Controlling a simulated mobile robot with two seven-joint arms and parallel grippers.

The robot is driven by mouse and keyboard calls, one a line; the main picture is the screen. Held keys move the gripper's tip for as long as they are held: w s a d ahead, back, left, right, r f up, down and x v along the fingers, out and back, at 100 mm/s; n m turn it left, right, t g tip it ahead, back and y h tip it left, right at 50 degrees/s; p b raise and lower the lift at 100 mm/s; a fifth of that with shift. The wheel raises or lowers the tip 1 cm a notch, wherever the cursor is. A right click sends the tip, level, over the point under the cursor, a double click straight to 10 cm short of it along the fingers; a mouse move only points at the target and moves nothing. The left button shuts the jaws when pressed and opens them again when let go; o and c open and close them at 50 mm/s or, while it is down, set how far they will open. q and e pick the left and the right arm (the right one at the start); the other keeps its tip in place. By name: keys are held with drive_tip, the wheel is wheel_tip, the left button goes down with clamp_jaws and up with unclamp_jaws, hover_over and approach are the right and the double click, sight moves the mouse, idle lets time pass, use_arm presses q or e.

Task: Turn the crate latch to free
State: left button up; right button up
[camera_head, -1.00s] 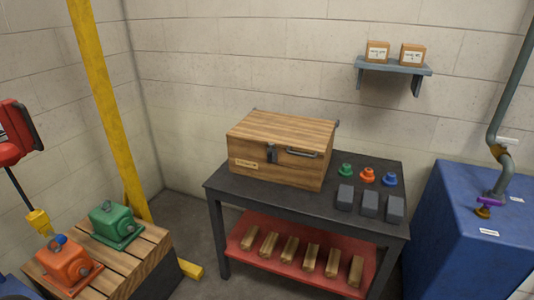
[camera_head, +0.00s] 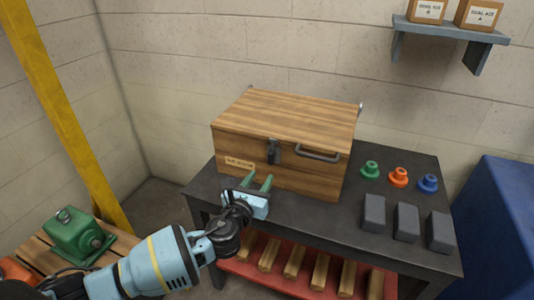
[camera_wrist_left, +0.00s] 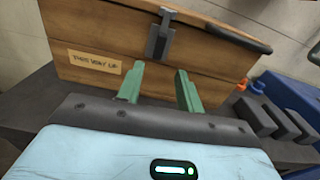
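The wooden crate (camera_head: 240,151) stands on the dark table with its lid down. Its dark metal latch (camera_head: 273,152) hangs upright on the front face, across the lid seam. The latch also shows in the left wrist view (camera_wrist_left: 160,36), just above and beyond the fingertips. My left gripper (camera_head: 258,182) is open and empty in front of the crate, below the latch. In the left wrist view its two green fingers (camera_wrist_left: 159,77) are spread apart and point at the crate front, not touching the latch as far as I can tell. My right gripper is not in view.
A grey handle (camera_head: 318,155) sits right of the latch. Green, orange and blue knob-like parts (camera_head: 398,177) and grey blocks (camera_head: 406,222) stand on the table (camera_head: 355,215) to the right. A red lower shelf (camera_head: 239,267) holds several wooden blocks. A green motor (camera_head: 78,236) lies left.

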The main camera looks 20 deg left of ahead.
sight(270, 159)
use_arm(q)
drive_tip(key=w, duration=0.4)
drive_tip(key=w+b, duration=0.1)
drive_tip(key=w, duration=0.2)
drive_tip(key=shift+r, duration=0.4)
drive_tip(key=shift+w, duration=0.6)
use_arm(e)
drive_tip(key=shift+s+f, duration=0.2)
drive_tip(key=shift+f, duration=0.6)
use_arm(q)
clamp_jaws()
